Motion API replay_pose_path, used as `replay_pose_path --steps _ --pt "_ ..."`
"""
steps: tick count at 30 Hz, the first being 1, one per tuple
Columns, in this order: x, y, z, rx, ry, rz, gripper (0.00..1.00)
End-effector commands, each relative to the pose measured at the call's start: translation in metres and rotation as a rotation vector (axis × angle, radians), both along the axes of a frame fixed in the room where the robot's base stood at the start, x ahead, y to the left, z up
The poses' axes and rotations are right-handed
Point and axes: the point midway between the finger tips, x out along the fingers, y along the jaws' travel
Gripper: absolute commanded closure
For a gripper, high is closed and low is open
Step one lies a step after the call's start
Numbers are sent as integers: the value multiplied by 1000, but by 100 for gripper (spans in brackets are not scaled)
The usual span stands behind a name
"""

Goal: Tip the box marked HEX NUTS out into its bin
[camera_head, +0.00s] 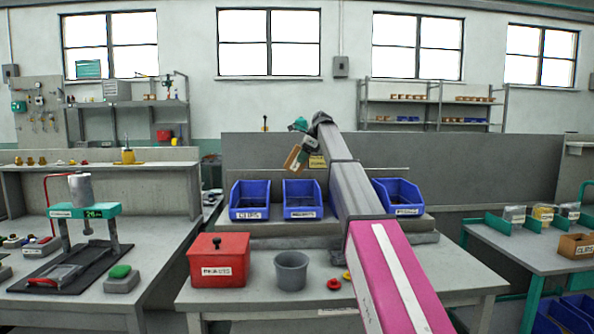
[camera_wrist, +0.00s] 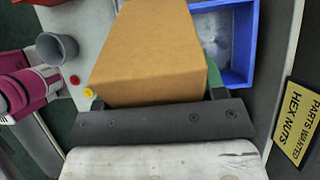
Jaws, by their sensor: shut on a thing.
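My gripper (camera_head: 303,147) is at the back of the bench, above the blue bins, shut on a brown cardboard box (camera_head: 293,158). The box hangs tilted in the head view. In the wrist view the box (camera_wrist: 150,50) fills the space between the fingers; no marking shows on the face I see, and its opening and contents are hidden. A blue bin (camera_wrist: 254,45) lies below and beside the box there, partly covered by it. In the head view the middle blue bin (camera_head: 302,212) stands below the box; its label is too small to read surely.
A yellow sign (camera_wrist: 297,122) reads PARTS WANTED HEX NUTS. Another blue bin (camera_head: 249,213) stands left and one (camera_head: 403,208) right, behind my arm. A red lidded box (camera_head: 218,262), a grey cup (camera_head: 291,270) and small red and yellow pieces stand on the bench front.

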Motion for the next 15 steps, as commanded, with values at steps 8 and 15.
replay_pose_path --steps 8,15 --pt "0 0 14 -3 1 0 59" --pt "1 2 20 -167 -6 1 59"
